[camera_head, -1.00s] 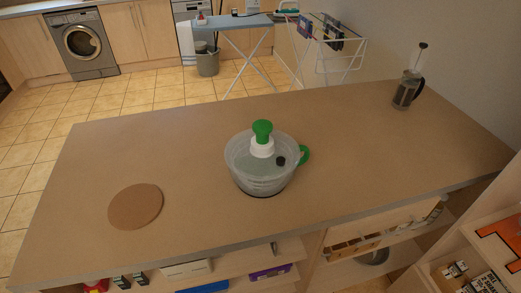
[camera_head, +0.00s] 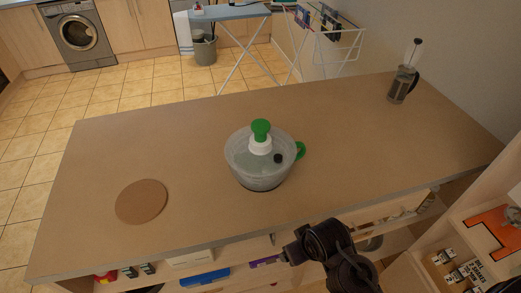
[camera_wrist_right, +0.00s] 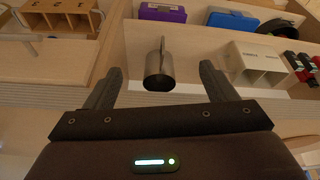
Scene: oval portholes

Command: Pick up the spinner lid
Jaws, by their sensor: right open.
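The salad spinner (camera_head: 258,172) stands upright on the counter, with a clear bowl and a green handle at its right side. Its lid (camera_head: 279,147) sits on top, with a white collar, a green knob (camera_head: 261,128) and a small black button. My right arm shows at the lower right of the head view, below the counter's front edge and apart from the spinner. In the right wrist view my right gripper (camera_wrist_right: 158,88) is open, its fingers spread and facing the shelves. A metal cup-like object shows between the fingers, apart from them. My left gripper is not in view.
A round brown board (camera_head: 142,201) lies on the counter (camera_head: 340,130) left of the spinner. A French press (camera_head: 403,84) stands at the far right. Shelves under the front edge hold a purple box (camera_wrist_right: 163,12) and a blue box (camera_wrist_right: 232,21). The counter around the spinner is clear.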

